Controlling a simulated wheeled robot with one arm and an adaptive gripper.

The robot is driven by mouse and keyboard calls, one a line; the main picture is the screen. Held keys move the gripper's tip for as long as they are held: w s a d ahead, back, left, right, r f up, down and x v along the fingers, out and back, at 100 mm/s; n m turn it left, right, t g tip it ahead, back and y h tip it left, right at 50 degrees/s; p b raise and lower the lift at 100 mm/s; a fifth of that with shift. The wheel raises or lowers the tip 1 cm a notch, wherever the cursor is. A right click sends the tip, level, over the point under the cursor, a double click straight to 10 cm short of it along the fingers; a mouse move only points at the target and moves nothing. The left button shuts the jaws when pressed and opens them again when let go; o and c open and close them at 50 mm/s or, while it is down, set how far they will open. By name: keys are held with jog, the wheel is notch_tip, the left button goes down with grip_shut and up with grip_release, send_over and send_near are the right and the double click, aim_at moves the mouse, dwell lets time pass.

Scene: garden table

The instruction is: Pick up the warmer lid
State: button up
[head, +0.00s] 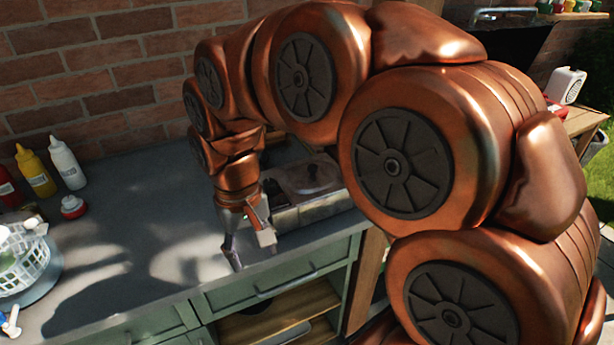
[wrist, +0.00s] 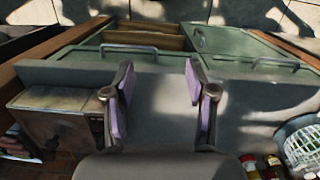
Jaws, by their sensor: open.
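The warmer (head: 318,208) is a steel box on the grey counter, just right of my gripper in the head view. Its metal lid (head: 313,177) has a dark handle on top; my arm hides the left part of the warmer. In the wrist view the warmer (wrist: 60,98) shows at the left, with a dark knob, and is partly cut off by shadow. My gripper (head: 250,246) points down over the counter near its front edge, left of the warmer. In the wrist view my gripper (wrist: 160,76) is open, with nothing between its purple-padded fingers.
Sauce bottles (head: 38,172) and a red-capped jar (head: 73,206) stand at the left by the brick wall (head: 100,75). A white basket (head: 22,262) sits at the left front. The counter (head: 140,230) between is clear. Green drawers (head: 270,288) lie below its front edge.

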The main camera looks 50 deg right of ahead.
jog(key=w+d+r+m, duration=0.4)
jog(key=w+d, duration=0.6)
jog(key=d, duration=0.1)
jog(key=m+t+p, duration=0.1)
jog(key=m, duration=0.5)
send_over(312, 166)
jog(key=shift+s+a+r, duration=0.1)
jog(key=shift+a+r, duration=0.05)
jog(key=shift+a, duration=0.1)
jog(key=shift+s+d+f, duration=0.1)
jog(key=shift+d+f, duration=0.15)
jog(key=shift+d, duration=0.25)
jog(key=shift+a+f+p, duration=0.15)
jog(key=shift+f+p, duration=0.7)
jog(key=shift+f, duration=1.05)
jog(key=shift+a+f+p, duration=0.1)
jog(key=shift+f+p, duration=0.7)
jog(key=shift+f, duration=1.05)
jog(key=shift+c, duration=0.4)
grip_shut()
